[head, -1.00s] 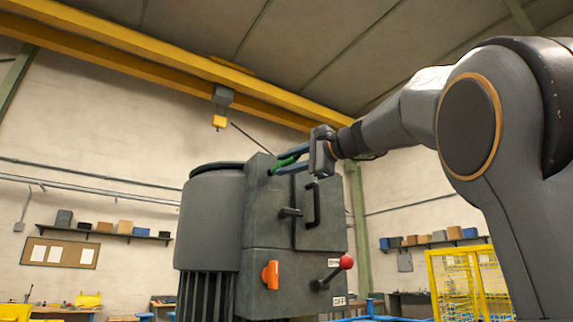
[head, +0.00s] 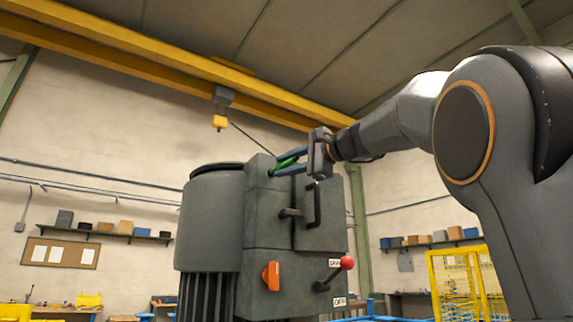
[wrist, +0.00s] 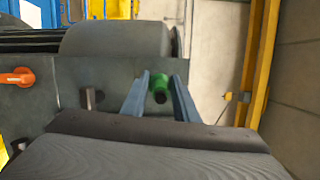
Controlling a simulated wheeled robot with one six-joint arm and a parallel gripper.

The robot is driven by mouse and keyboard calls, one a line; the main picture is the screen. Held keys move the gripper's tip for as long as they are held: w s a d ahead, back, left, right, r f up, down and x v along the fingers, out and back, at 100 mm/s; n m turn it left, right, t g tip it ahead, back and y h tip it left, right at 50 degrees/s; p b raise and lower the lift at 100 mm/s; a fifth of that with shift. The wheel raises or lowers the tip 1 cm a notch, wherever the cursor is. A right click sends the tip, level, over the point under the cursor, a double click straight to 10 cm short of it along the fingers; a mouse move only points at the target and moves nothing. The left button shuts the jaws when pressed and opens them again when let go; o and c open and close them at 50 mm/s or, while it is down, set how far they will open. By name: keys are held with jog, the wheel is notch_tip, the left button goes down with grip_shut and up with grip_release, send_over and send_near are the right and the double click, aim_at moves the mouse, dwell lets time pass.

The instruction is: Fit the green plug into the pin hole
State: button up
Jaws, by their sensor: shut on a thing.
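The green plug (head: 287,161) is between the blue fingers of my gripper (head: 278,167), at the upper front of the grey machine housing (head: 270,210). In the wrist view the green plug (wrist: 160,82) sits between the two fingertips (wrist: 160,88), its dark end toward the camera. My gripper is shut on it. The plug's far end is close to the housing's upper edge; I cannot tell whether it touches. The pin hole cannot be made out in either view.
The housing carries a black handle (head: 314,205), an orange switch (head: 271,276) and a lever with a red knob (head: 347,263). A dark drum (head: 210,220) stands left of it. A yellow hoist (head: 220,121) hangs behind. A yellow cage (head: 460,280) stands to the right.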

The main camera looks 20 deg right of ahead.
aim_at(277, 169)
jog(key=shift+w+a+p, duration=0.25)
jog(key=shift+w, duration=0.45)
jog(key=shift+w+a+p, duration=0.2)
jog(key=shift+w+p, duration=0.1)
jog(key=shift+w, duration=0.35)
jog(key=shift+w+a+p, duration=0.25)
jog(key=shift+w, duration=0.45)
jog(key=o, duration=1.2)
jog(key=shift+b+v, duration=1.9)
jog(key=shift+v, duration=1.95)
